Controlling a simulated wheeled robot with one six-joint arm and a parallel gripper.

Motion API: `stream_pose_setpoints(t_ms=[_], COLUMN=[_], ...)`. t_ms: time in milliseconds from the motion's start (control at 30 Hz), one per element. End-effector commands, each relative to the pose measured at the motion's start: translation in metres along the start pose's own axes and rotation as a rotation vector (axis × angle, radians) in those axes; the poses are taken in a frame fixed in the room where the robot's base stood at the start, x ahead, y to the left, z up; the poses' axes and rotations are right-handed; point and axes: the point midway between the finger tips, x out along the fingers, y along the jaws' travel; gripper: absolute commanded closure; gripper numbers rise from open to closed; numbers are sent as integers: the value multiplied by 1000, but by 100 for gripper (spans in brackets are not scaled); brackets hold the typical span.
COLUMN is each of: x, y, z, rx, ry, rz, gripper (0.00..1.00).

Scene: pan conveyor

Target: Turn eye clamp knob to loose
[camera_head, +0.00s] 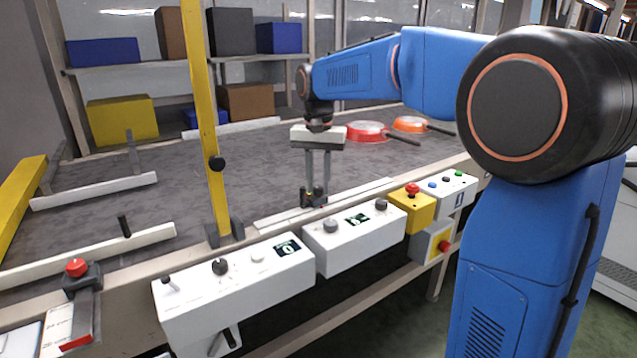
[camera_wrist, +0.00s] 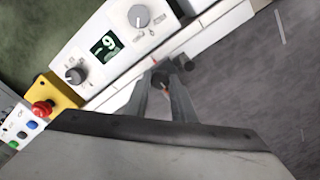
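My gripper (camera_head: 313,196) points straight down at the near rail of the conveyor, behind the white control boxes. Its two grey fingers also show in the wrist view (camera_wrist: 168,70), with a narrow gap between them.
White control boxes (camera_head: 240,292) with knobs line the near side. A yellow box with a red button (camera_head: 412,207) stands right of my gripper. Red (camera_head: 366,131) and orange (camera_head: 410,124) pans lie on the belt at the back right. The middle of the grey belt (camera_head: 260,160) is clear.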

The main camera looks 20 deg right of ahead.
Motion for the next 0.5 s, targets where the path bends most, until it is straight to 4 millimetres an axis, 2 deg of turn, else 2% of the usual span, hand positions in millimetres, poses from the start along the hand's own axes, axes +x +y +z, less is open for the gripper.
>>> stream_pose_setpoints(t_ms=[267, 500], x=[0, 0], y=[0, 0], z=[0, 0], rx=[-49, -199], ry=[0, 0], rz=[0, 0], gripper=[99, 99])
